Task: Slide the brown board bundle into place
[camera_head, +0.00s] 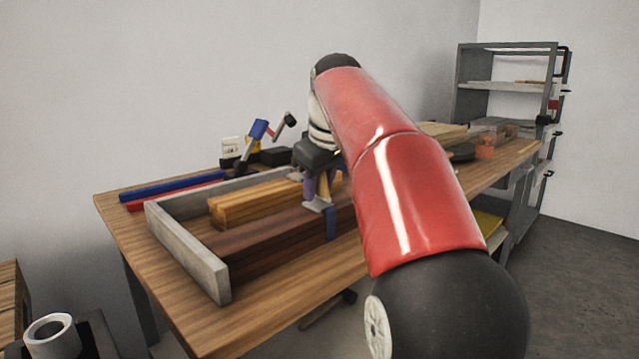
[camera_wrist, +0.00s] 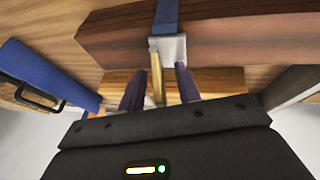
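The brown board bundle (camera_head: 265,248) lies along the front of the wooden bench, its left end near the grey frame's (camera_head: 188,255) end wall; I cannot tell whether they touch. A blue strap (camera_head: 331,223) with a grey metal clasp (camera_head: 318,204) wraps it. The wrist view shows the bundle (camera_wrist: 240,40), strap (camera_wrist: 166,15) and clasp (camera_wrist: 168,46) ahead of my gripper (camera_wrist: 158,75). Its dark purple fingers are apart, with a narrow yellow strip (camera_wrist: 156,76) visible between them. In the head view my gripper (camera_head: 318,186) points down just above the clasp; contact is unclear.
A lighter board bundle (camera_head: 245,207) lies behind the brown one inside the frame. Blue (camera_head: 172,188) and red (camera_head: 180,195) bars lie behind the frame. A blue-and-black tool (camera_head: 258,130) stands farther back. A grey shelf rack (camera_head: 507,86) stands at right.

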